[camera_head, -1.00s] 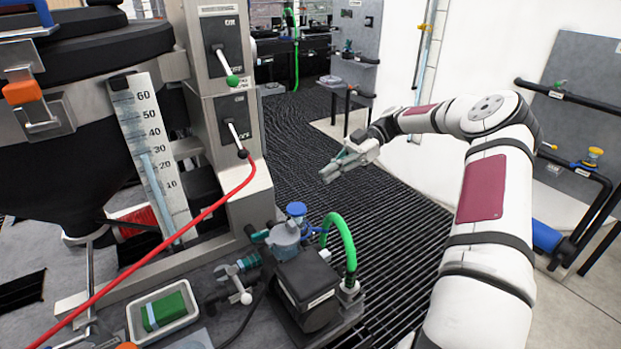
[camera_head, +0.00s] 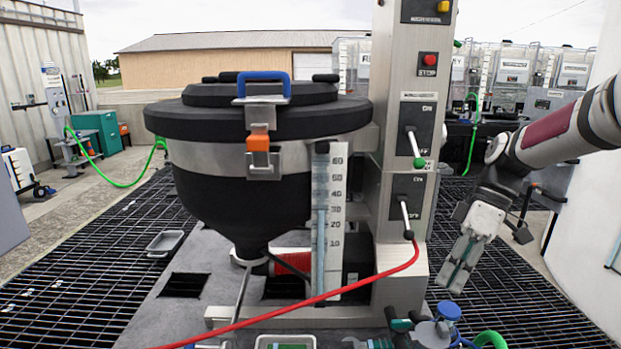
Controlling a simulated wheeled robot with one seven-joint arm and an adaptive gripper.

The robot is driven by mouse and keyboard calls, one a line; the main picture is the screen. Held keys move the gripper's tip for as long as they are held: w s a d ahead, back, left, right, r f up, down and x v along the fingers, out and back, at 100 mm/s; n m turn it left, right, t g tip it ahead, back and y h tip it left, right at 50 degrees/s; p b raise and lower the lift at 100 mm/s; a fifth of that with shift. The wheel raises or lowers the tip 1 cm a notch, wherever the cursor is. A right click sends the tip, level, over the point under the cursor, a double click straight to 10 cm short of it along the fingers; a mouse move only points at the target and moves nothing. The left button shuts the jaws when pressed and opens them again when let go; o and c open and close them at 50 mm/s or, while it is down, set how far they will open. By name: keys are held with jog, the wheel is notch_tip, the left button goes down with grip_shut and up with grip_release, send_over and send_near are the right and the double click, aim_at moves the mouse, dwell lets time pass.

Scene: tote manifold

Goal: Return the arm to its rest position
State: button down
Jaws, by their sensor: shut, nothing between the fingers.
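My gripper (camera_head: 459,268) is at the right in the head view, pointing down and a little left. Its fingers are shut with nothing between them. It hangs in free air above the black grating, to the right of the steel control column (camera_head: 400,288). My white arm with a dark red panel reaches in from the right edge. The gripper appears apart from every object around it.
A black hopper tank (camera_head: 225,205) with a blue handle (camera_head: 263,86) stands at the centre. A red hose (camera_head: 340,291) crosses the front. A blue-capped valve (camera_head: 447,311) sits below the gripper. A white wall (camera_head: 594,235) is at the right. Grating lies open at left.

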jog(key=s+a+r+m+t+h, duration=0.2)
jog(key=s+m, duration=0.4)
jog(key=s, duration=0.5)
jog(key=s+a+r+m+t+h, duration=0.3)
jog(key=s+a+r+m+t, duration=0.1)
jog(key=s, duration=0.7)
jog(key=shift+s+m+t, duration=0.35)
jog(key=shift+m+t, duration=0.25)
jog(key=shift+m, duration=0.4)
jog(key=shift+a, duration=0.1)
